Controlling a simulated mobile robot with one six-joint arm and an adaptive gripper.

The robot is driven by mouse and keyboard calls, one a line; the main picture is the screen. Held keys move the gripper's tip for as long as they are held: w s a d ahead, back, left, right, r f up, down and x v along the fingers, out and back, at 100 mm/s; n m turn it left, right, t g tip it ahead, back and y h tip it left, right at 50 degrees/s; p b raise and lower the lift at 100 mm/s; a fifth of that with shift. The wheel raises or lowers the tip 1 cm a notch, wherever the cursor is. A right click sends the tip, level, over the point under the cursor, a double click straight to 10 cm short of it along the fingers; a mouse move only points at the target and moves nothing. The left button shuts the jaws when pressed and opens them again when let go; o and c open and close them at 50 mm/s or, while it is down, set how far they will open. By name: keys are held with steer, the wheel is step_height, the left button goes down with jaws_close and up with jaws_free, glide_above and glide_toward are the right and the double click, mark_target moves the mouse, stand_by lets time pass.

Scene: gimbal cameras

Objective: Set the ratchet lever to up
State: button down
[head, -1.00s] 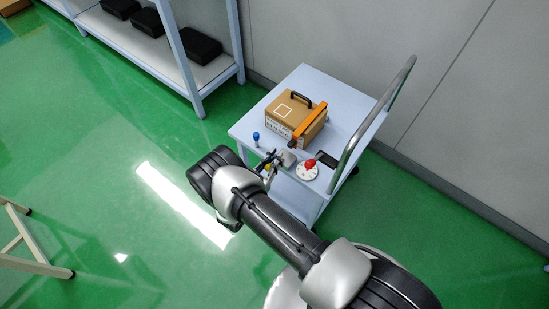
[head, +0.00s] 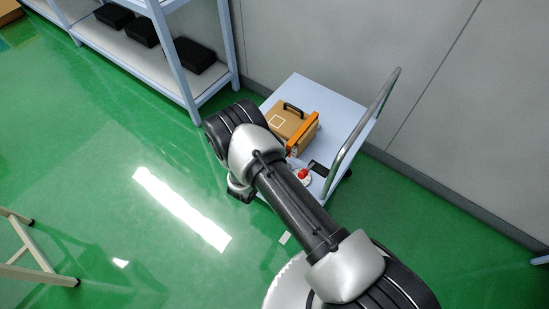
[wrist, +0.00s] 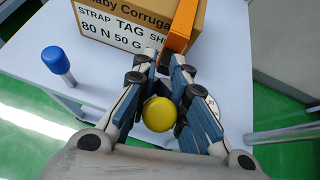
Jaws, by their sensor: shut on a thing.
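In the wrist view my gripper (wrist: 160,78) has its two blue-padded fingers closed in around a round yellow knob (wrist: 158,114). The knob sits between the pads; its stem and mount are hidden, and I cannot tell from its face how the ratchet lever stands. A cardboard box (wrist: 112,28) with printed text lies just beyond the fingertips. An orange bar (wrist: 180,30) runs along its right side, close to the fingertips. In the head view the box (head: 283,118) and the orange bar (head: 303,133) show on the cart, but my arm hides the knob and fingers.
A blue-capped post (wrist: 57,62) stands left of my gripper. The cart (head: 345,112) also carries a red knob (head: 303,173) on a white disc and a dark flat item (head: 318,168). The cart's metal handle (head: 362,130) rises on the right. A shelf (head: 150,62) stands at the back left.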

steer(key=shift+w+d+r+g+y, duration=0.1)
steer(key=shift+w+d+g+y, duration=0.15)
steer(key=shift+w+g+y, duration=0.15)
steer(key=c, duration=1.7)
jaws_free()
steer(key=shift+o, duration=0.2)
steer(key=v, duration=1.2)
steer(key=shift+c, duration=0.2)
